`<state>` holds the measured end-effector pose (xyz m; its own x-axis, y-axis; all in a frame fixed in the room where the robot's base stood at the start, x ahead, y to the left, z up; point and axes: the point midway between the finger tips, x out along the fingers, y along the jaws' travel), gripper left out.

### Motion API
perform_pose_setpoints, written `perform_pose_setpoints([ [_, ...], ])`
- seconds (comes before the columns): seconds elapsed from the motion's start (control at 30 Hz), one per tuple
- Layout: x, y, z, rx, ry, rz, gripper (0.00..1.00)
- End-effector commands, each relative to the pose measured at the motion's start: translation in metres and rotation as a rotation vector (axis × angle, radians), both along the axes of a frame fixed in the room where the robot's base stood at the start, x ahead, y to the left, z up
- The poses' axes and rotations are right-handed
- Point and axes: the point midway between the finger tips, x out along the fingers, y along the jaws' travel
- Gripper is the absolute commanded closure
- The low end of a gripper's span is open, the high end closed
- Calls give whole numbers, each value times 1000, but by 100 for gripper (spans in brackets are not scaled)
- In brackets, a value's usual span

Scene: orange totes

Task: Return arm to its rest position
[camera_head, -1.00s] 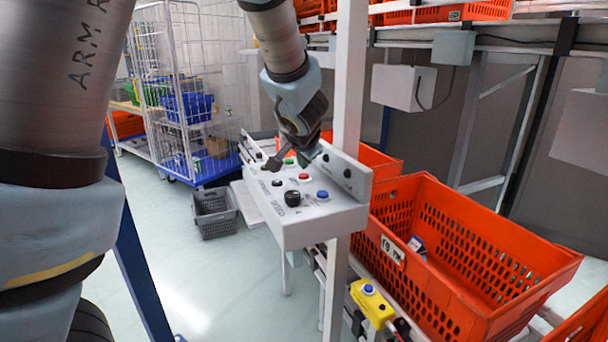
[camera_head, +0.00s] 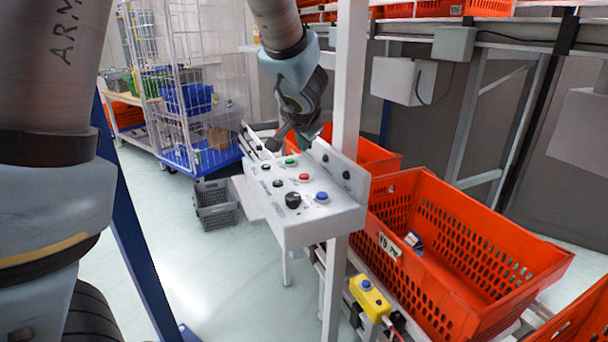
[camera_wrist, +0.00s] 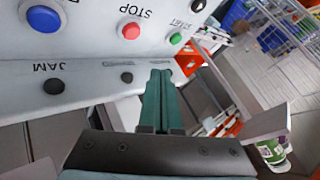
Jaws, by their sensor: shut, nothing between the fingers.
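My gripper shows in the wrist view (camera_wrist: 158,85), its two green-grey fingers shut together with nothing between them. In the head view my gripper (camera_head: 279,140) is over the far left end of the same control panel (camera_head: 265,205), close to the green button (camera_head: 290,161). I cannot tell whether the fingertips touch the panel. The red button (camera_head: 304,177) and blue button (camera_head: 322,196) are clear of the gripper.
An orange tote (camera_head: 490,240) with a small item inside stands right of the panel. A white post (camera_head: 349,100) rises beside my arm. A yellow box with a blue button (camera_head: 369,298) sits below. A grey crate (camera_head: 215,205) and a wire cage trolley (camera_head: 190,90) stand at left.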

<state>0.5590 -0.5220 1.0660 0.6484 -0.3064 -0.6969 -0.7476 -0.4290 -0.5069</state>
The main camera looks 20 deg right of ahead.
Motion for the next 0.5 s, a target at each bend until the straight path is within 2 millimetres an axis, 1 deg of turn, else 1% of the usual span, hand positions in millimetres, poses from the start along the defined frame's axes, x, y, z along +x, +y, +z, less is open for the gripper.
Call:
perform_pose_setpoints([
  [0.43,0,0,0,0,0,0,100],
  [0.5,2,5,-1,1,4,11,100],
])
